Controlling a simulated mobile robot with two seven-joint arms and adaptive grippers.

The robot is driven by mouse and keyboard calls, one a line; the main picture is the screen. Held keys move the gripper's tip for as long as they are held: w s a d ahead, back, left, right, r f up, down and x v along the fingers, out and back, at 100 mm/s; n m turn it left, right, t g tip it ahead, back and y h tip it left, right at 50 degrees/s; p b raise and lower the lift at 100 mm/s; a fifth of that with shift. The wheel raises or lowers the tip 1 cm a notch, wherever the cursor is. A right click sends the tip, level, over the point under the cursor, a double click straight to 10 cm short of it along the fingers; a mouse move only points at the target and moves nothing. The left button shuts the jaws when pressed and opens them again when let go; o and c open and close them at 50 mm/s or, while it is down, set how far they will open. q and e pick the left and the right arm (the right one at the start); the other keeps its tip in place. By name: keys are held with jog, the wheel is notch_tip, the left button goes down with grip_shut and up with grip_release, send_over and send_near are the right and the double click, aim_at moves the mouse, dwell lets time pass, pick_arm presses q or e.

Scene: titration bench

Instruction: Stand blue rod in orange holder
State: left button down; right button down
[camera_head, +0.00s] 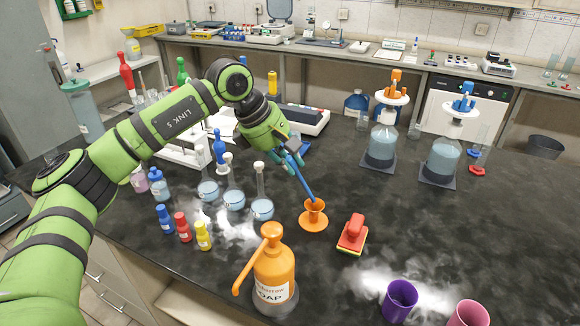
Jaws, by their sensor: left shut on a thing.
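My left gripper (287,163) is shut on the blue rod (301,181) near the rod's upper end. The rod is tilted, with its lower end pointing down and to the right. The orange holder (313,219) stands on the dark bench, a flared cup on a round foot. The rod's lower end shows right at the holder's mouth. I cannot tell whether it is inside the mouth or just above or behind it. The gripper is above and to the left of the holder. My right gripper is not in view.
Several flasks (262,208) stand left of the holder. A red stamp-like block (352,235) lies close at its right. An orange soap bottle (273,270) stands in front. Purple (399,300) and pink (469,314) cups are at the front right. The bench's right middle is clear.

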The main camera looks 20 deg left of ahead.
aim_at(303, 182)
pick_arm(q)
notch_tip(303, 182, down, 3)
jog(key=shift+r+p, duration=0.1)
jog(key=shift+p, duration=0.2)
jog(key=shift+f+b, duration=0.6)
jog(key=shift+b, duration=0.05)
jog(key=c, duration=1.2)
grip_release()
jog(key=shift+r, duration=0.15)
